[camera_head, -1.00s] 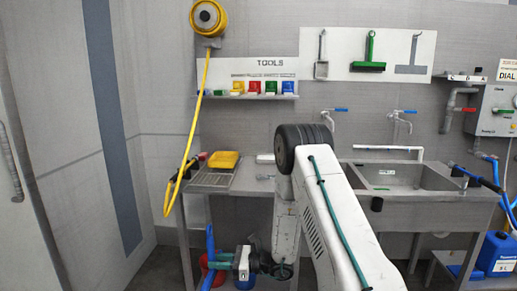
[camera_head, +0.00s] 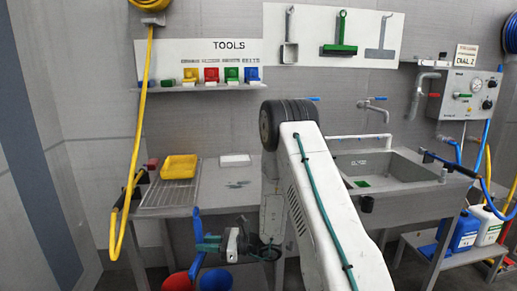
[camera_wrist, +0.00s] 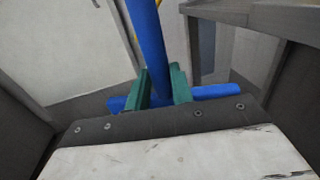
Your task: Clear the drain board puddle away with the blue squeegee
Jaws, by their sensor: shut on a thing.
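My gripper (camera_head: 208,243) is low in front of the steel bench, below its top. In the wrist view its green fingers (camera_wrist: 162,80) are shut on the blue squeegee (camera_wrist: 149,40), whose shaft stands up between them. A blue crosspiece (camera_wrist: 218,92) lies across behind the fingers. In the head view the squeegee (camera_head: 197,225) is upright beside the bench front. The drain board (camera_head: 212,202) is the bench top left of the sink. A faint grey patch (camera_head: 238,184) on it looks like the puddle.
A yellow tray (camera_head: 179,167) sits on a wire rack (camera_head: 168,194) at the bench's left. A white block (camera_head: 235,160) lies at the back. The sink (camera_head: 385,168) is right. A red bucket (camera_head: 178,282) and blue bucket (camera_head: 216,280) stand below. A yellow hose (camera_head: 136,140) hangs left.

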